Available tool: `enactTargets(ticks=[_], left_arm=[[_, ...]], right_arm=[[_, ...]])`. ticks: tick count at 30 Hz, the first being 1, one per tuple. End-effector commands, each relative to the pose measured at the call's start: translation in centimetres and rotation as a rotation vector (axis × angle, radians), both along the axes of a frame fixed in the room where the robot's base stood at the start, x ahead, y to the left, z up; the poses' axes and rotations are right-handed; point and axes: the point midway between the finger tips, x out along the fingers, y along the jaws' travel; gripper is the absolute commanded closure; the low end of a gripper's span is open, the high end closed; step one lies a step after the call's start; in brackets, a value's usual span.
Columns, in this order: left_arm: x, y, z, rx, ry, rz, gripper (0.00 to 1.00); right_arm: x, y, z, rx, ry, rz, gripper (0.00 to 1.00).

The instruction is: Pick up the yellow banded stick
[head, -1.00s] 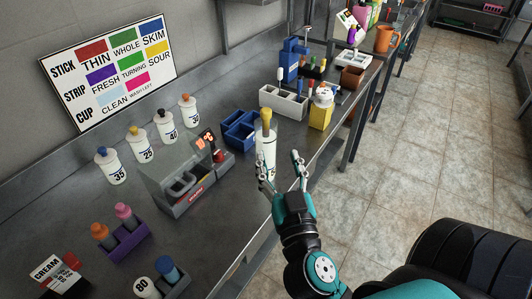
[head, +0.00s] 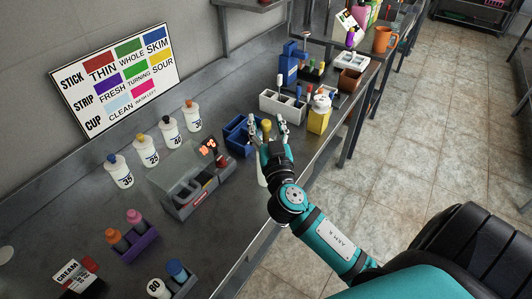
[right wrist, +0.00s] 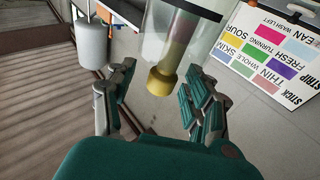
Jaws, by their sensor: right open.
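The yellow banded stick (head: 266,124) stands upright at a pale cylinder (head: 262,172) near the bench's front edge; my gripper partly hides both. In the right wrist view, which looks upside down, the stick's yellow end (right wrist: 161,82) shows beside a clear cylinder wall. My right gripper (head: 268,122) is open, with a finger on either side of the yellow end in the picture. In the right wrist view the fingers (right wrist: 157,88) are apart, with visible gaps to the yellow end. Contact is not visible. My left gripper is out of view.
A blue holder (head: 236,138) stands just behind and left, and a grey device (head: 188,200) nearer left. A white compartment tray (head: 283,106) and yellow container (head: 318,120) stand to the right. Numbered bottles (head: 145,150) line the back. The aisle floor (head: 420,140) is clear.

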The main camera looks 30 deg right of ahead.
Motion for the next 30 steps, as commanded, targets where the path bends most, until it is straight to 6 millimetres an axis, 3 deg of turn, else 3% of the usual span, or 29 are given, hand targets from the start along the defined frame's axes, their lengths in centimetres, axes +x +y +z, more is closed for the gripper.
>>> enactTargets(ticks=[8, 20, 30], left_arm=[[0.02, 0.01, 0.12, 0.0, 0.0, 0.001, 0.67], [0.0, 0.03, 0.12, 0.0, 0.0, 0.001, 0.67], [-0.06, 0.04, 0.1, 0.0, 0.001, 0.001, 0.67]], right_arm=[[0.34, -0.11, -0.08, 0.0, 0.001, 0.001, 0.47], [0.32, -0.09, -0.05, 0.0, 0.001, 0.001, 0.99], [0.31, -0.09, -0.05, 0.0, 0.001, 0.001, 1.0]])
